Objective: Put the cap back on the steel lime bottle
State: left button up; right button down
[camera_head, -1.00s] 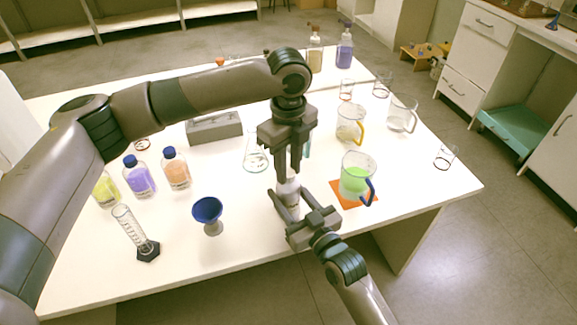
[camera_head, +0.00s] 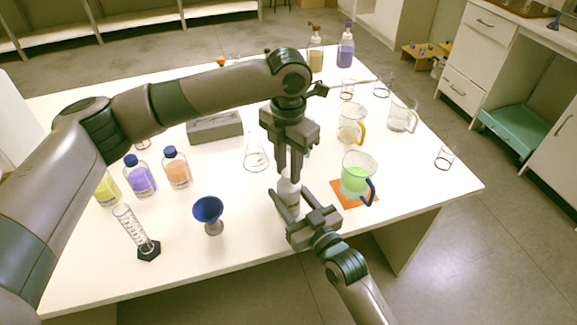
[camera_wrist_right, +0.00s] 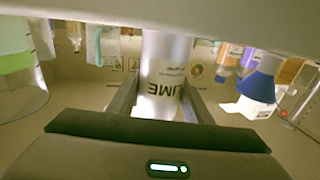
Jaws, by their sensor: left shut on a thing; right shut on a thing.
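The steel lime bottle (camera_head: 289,190) stands upright near the table's front edge, a silvery cylinder. The cap is hidden between these fingers. I cannot tell how it sits on the neck.
A beaker of green liquid (camera_head: 357,179) on an orange mat (camera_head: 344,196) stands close to the right. A blue funnel (camera_head: 208,209) and a graduated cylinder (camera_head: 131,226) stand to the left. A conical flask (camera_head: 256,157) is behind. Capped bottles (camera_head: 176,168) stand farther left.

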pick_arm(q)
jog(key=m, duration=0.4)
jog(key=shift+m, duration=0.4)
jog(key=o, duration=1)
jog(key=shift+r, duration=0.1)
jog(key=shift+r, duration=2.15)
